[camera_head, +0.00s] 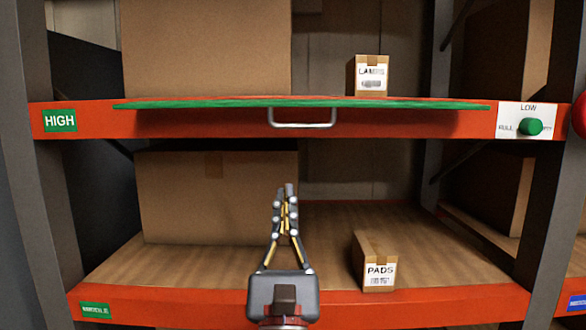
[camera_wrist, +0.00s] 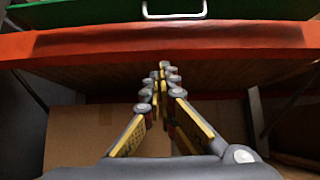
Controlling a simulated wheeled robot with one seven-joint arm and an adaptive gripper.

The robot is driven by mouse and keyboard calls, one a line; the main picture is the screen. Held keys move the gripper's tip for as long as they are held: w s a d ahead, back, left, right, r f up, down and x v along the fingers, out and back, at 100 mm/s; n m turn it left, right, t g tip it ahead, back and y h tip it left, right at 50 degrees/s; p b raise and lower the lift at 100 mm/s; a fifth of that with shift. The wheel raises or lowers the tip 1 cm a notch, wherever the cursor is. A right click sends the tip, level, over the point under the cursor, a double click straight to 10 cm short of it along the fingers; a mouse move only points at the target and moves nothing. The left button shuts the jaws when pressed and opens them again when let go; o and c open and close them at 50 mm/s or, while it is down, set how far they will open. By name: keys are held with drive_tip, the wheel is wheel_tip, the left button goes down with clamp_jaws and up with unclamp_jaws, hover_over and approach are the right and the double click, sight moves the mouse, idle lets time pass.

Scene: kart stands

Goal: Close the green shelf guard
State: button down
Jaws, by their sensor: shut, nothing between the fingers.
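The green shelf guard (camera_head: 215,104) is a thin panel seen nearly edge-on along the front of the upper orange shelf, so it looks folded roughly flat. A metal U-shaped handle (camera_head: 303,124) hangs at its middle. In the wrist view the guard (camera_wrist: 90,14) and its handle (camera_wrist: 174,14) show at the top edge. My gripper (camera_head: 285,188) is shut and empty. It is below the handle in the head view, in front of the opening between the two shelves, and apart from the guard.
A LAMPS box (camera_head: 369,76) stands on the upper shelf. A PADS box (camera_head: 376,262) and a large carton (camera_head: 215,197) stand on the lower shelf. A green knob (camera_head: 531,126) on a LOW label plate is at the right. The orange upper beam (camera_wrist: 240,40) lies above my fingers.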

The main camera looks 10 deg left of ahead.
drive_tip(key=w+r+b, duration=0.1)
drive_tip(key=w+r, duration=0.2)
drive_tip(key=r, duration=0.5)
drive_tip(key=shift+w+a+r, duration=0.2)
drive_tip(key=shift+w+a, duration=0.1)
drive_tip(key=shift+a, duration=0.05)
drive_tip(key=shift+r+h, duration=0.1)
drive_tip(key=shift+h, duration=0.2)
drive_tip(key=shift+s+d+r+g+p, duration=0.2)
drive_tip(key=shift+g+p, duration=0.3)
drive_tip(key=shift+p, duration=0.35)
drive_tip(key=shift+a, duration=0.15)
